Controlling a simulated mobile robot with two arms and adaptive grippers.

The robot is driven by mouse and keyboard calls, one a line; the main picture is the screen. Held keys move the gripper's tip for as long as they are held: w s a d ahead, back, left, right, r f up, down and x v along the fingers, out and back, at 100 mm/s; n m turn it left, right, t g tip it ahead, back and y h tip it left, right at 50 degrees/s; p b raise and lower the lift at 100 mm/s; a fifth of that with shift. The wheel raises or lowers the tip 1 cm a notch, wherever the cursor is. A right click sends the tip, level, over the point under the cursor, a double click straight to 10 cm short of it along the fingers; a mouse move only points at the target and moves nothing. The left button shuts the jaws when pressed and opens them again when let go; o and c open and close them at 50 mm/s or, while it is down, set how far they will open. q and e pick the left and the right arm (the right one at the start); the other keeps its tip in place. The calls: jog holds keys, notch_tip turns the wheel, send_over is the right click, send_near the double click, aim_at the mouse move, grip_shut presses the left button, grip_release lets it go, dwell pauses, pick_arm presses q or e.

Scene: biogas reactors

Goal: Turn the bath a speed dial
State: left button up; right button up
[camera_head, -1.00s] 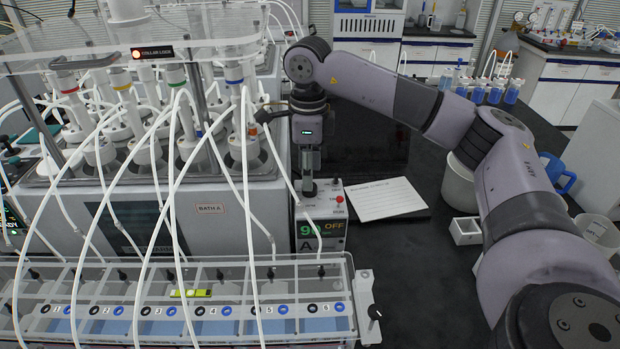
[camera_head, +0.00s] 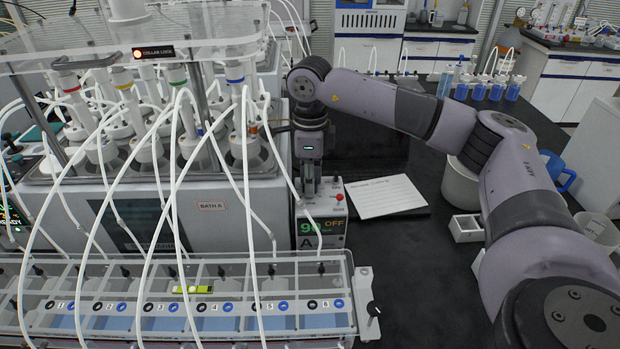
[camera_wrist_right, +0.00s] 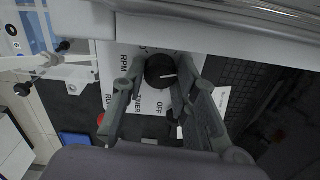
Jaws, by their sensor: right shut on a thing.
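The bath A speed dial (camera_wrist_right: 160,71) is a black round knob with a white pointer line, on the white top of a small control box (camera_head: 333,212). The box front shows a green number beginning with 9, the word OFF and a letter A. My right gripper (camera_head: 310,190) points down onto the box top. In the right wrist view its two fingers (camera_wrist_right: 163,80) stand on either side of the dial, closed around it. The dial is hidden by the gripper in the head view. My left gripper is not in view.
Bath A (camera_head: 240,228) stands left of the box, with many white tubes hanging in front. A clear tank rack (camera_head: 352,300) with a side knob lies in front. A white notepad (camera_head: 388,197) and a small white tray (camera_head: 464,228) lie to the right. Dark bench is free between.

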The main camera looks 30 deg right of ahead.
grip_shut()
jog(key=shift+f+b, duration=0.1)
jog(key=shift+b, duration=0.25)
jog(key=shift+m, duration=0.3)
jog(key=o, duration=0.7)
grip_release()
notch_tip(320, 180, up, 12)
